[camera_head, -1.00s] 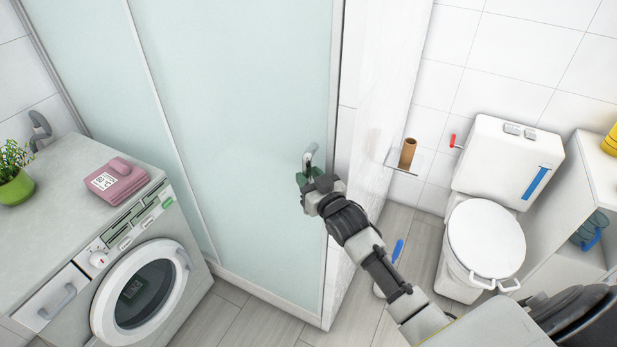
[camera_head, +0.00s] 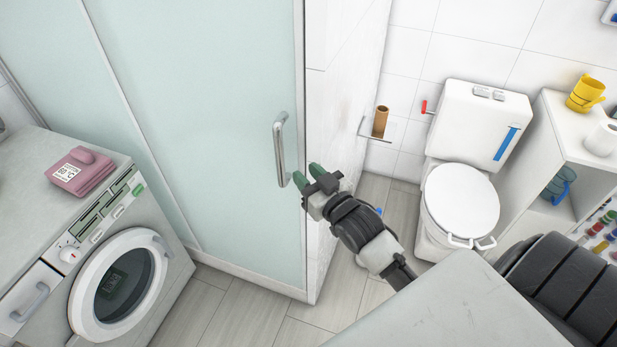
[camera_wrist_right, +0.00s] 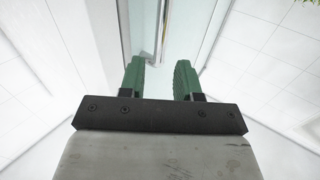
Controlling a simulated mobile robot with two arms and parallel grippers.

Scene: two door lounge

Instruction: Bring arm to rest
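My right gripper (camera_head: 309,182) is in the middle of the head view, just right of the shower door's handle and apart from it. In the right wrist view its two green fingers (camera_wrist_right: 160,78) stand apart with nothing between them. The frosted glass shower door (camera_head: 190,120) looks closed, with a vertical metal handle (camera_head: 281,150) near its right edge. The handle is fully visible. My left gripper is in neither view.
A washing machine (camera_head: 120,285) with a pink folded item (camera_head: 80,172) on top stands at the left. A toilet (camera_head: 460,200) and a white shelf (camera_head: 560,140) stand at the right. A paper holder with a brown roll (camera_head: 380,122) juts from the wall. Floor (camera_head: 240,310) shows between.

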